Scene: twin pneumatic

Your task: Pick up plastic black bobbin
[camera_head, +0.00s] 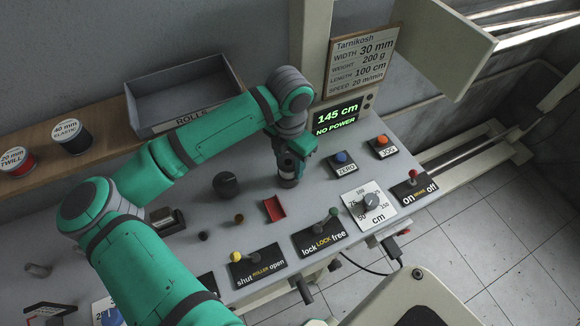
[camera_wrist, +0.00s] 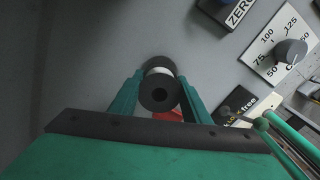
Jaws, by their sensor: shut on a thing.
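The black bobbin (camera_wrist: 159,92) has dark round flanges, a pale middle and a hole in its near end. In the head view the bobbin (camera_head: 288,180) is upright under my gripper (camera_head: 290,160), over the grey panel top. In the wrist view the two green fingers of my gripper (camera_wrist: 158,95) close on it from both sides. I cannot tell whether its lower end touches the panel. Part of it is hidden by the fingers.
A red tray piece (camera_head: 275,209) and a dark round knob (camera_head: 226,185) are close by. The ZERO button (camera_head: 341,159), cm dial (camera_head: 370,203) and lock lever (camera_head: 320,238) surround the spot. A grey ROLLS bin (camera_head: 180,92) and display (camera_head: 337,118) stand behind.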

